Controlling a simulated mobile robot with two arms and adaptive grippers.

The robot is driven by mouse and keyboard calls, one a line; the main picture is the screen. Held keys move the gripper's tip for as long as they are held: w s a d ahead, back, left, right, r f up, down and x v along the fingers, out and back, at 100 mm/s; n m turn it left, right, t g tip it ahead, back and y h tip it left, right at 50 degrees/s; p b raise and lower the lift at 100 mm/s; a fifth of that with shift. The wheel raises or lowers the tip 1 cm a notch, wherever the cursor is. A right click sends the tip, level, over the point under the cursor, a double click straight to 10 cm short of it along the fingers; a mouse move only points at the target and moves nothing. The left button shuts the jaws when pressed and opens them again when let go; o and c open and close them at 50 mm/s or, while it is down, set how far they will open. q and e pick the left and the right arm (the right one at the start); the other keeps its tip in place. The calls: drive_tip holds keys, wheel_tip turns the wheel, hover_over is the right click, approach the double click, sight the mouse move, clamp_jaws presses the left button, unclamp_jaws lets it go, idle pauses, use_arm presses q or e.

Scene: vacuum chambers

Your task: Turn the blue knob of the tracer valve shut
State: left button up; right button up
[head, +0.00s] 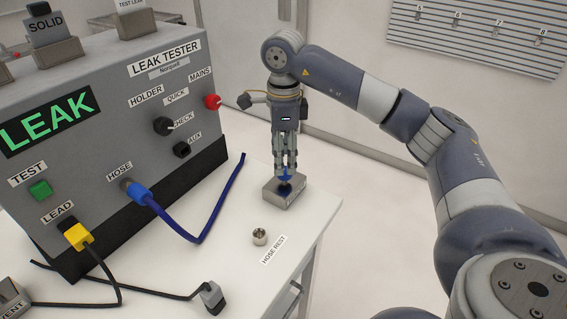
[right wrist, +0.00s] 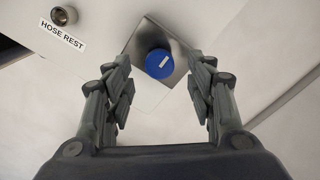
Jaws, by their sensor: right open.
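The blue knob (right wrist: 159,63) of the tracer valve sits on a square metal block (right wrist: 146,38), with a short white mark on its top. In the head view the knob (head: 285,177) shows between my right fingertips, and the block (head: 290,196) stands near the table's right edge. My right gripper (head: 286,168) points straight down over the knob. In the right wrist view its two fingers (right wrist: 160,85) are spread apart on either side of the knob, with a gap on both sides. It holds nothing. My left gripper is not in view.
The leak tester (head: 110,130) stands at the left, its screen reading LEAK. A blue hose (head: 208,230) runs from it across the white table (head: 225,275). A metal fitting (head: 260,236) stands by the HOSE REST label. A black lead (head: 150,293) lies in front.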

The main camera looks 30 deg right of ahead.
wheel_tip(320, 180, up, 9)
idle(0.3)
drive_tip(key=shift+f, duration=0.15)
idle(0.5)
